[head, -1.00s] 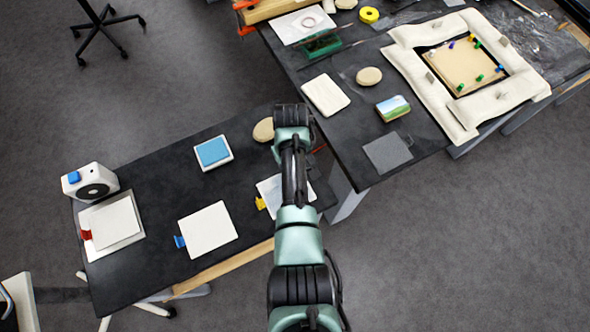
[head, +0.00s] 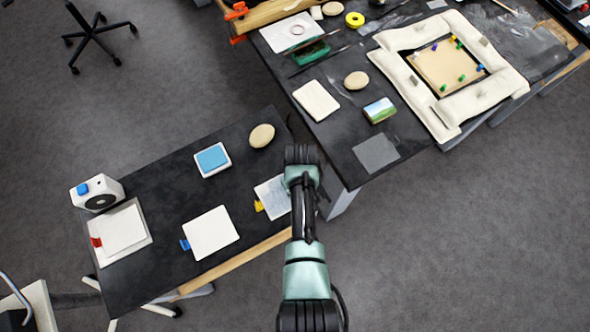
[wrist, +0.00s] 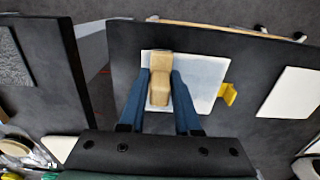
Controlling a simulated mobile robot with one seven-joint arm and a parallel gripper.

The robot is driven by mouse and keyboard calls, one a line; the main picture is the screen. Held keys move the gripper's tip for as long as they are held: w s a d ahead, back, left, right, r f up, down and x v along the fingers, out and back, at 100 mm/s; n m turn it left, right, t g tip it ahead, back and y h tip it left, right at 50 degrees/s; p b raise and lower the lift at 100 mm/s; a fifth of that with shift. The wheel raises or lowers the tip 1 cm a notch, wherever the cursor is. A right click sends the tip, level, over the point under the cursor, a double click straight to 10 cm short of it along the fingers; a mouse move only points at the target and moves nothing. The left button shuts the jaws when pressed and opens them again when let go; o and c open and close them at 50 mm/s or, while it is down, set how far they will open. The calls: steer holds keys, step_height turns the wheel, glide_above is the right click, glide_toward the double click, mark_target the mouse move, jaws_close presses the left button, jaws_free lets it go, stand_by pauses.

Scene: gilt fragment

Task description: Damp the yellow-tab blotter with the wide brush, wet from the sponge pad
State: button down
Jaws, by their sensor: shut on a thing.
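The yellow-tab blotter (head: 275,194) is a pale sheet near the right end of the lower table, partly hidden by my arm. Its yellow tab (head: 259,206) sticks out on the left. In the wrist view the blotter (wrist: 208,72) lies under my gripper, with the tab (wrist: 229,94) to the right. My gripper (wrist: 160,85) is shut on a wooden piece, apparently the wide brush (wrist: 160,78), over the blotter's left part. I cannot tell whether it touches, and its bristles do not show. The sponge pad (head: 212,158) is blue in a white tray on the same table.
A blue-tab blotter (head: 211,232) and a red-tab blotter (head: 122,229) lie further left, near a white device (head: 97,193). A beige oval stone (head: 262,135) lies behind. The second table, with a padded frame (head: 400,70), stands close on the right.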

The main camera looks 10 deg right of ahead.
steer(key=shift+s+d, duration=0.2)
steer(key=shift+s, duration=0.4)
steer(key=shift+w+a+f, duration=0.15)
steer(key=shift+w, duration=0.3)
steer(key=shift+w+a+b, duration=0.2)
steer(key=shift+w+b, duration=0.35)
steer(key=shift+w+a+b, duration=0.15)
steer(key=shift+w+b, duration=0.35)
steer(key=shift+w, duration=0.05)
steer(key=shift+w+a, duration=0.15)
steer(key=shift+w, duration=0.25)
steer(key=w+b, duration=0.2)
steer(key=shift+w+a+b, duration=0.35)
steer(key=shift+a, duration=0.05)
steer(key=shift+w+a+b, duration=0.2)
steer(key=shift+w+b, duration=0.15)
steer(key=shift+w, duration=0.2)
steer(key=shift+r, duration=0.2)
steer(key=shift+r, duration=0.15)
step_height(320, 180, up, 6)
steer(key=p, duration=0.6)
